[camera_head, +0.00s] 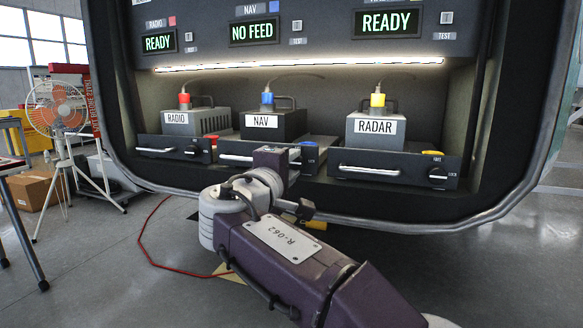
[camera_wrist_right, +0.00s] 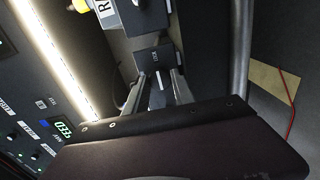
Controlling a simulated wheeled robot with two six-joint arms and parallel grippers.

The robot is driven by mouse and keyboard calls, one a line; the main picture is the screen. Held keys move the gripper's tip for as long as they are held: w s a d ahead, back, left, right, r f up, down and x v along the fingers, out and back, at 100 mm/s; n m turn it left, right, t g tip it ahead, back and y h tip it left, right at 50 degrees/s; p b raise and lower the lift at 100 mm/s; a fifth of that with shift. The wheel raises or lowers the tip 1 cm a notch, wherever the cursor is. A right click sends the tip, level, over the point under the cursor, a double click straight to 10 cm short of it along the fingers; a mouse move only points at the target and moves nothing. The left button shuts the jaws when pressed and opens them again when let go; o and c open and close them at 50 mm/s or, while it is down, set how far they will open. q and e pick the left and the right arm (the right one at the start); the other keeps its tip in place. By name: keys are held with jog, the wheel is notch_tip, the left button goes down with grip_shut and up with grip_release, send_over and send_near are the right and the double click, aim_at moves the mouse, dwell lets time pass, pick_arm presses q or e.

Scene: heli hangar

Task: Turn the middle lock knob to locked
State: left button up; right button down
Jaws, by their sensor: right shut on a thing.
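The NAV unit (camera_head: 273,124), a dark box with a blue-topped connector, sits on the middle tray (camera_head: 240,160). A blue-topped part (camera_head: 309,150) is at the tray's right end. My right gripper (camera_head: 290,160) is at the right part of this tray's front and hides the middle lock knob in the head view. In the right wrist view, the two fingers (camera_wrist_right: 162,88) point at a dark panel (camera_wrist_right: 154,58) with small lettering. They are shut on the middle lock knob, which is mostly hidden between them. I cannot tell the knob's angle. My left gripper is not in view.
The RADIO tray (camera_head: 160,148) is at left and the RADAR tray (camera_head: 385,171) at right, each with its own front knob. Displays above read READY (camera_head: 159,42), NO FEED (camera_head: 254,32) and READY (camera_head: 386,22). A rounded metal rim (camera_head: 480,216) borders the bay below.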

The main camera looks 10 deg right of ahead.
jog(key=c, duration=1.1)
grip_release()
jog(key=shift+o, duration=0.2)
jog(key=p+v, duration=0.2)
jog(key=v, duration=0.7)
jog(key=shift+f, duration=0.15)
